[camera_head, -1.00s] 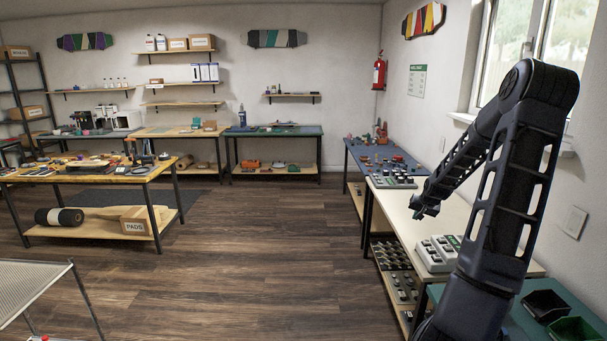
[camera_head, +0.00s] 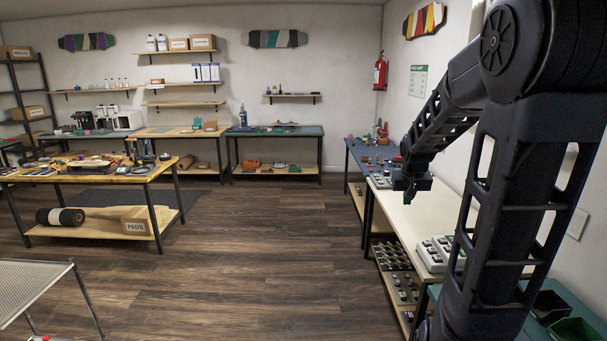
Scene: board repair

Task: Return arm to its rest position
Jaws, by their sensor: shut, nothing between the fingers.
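My gripper (camera_head: 409,197) is at the end of my dark arm, right of centre in the head view. My arm rises close on the right side and bends over toward the gripper. It hides part of the table and the wall behind.
A grey device (camera_head: 436,252) sits on the pale table near my arm. A blue-topped bench (camera_head: 362,150) stands beyond it. Green and black bins (camera_head: 574,330) are at the lower right. A wooden workbench (camera_head: 140,176) stands left. The middle wooden floor (camera_head: 270,250) is clear.

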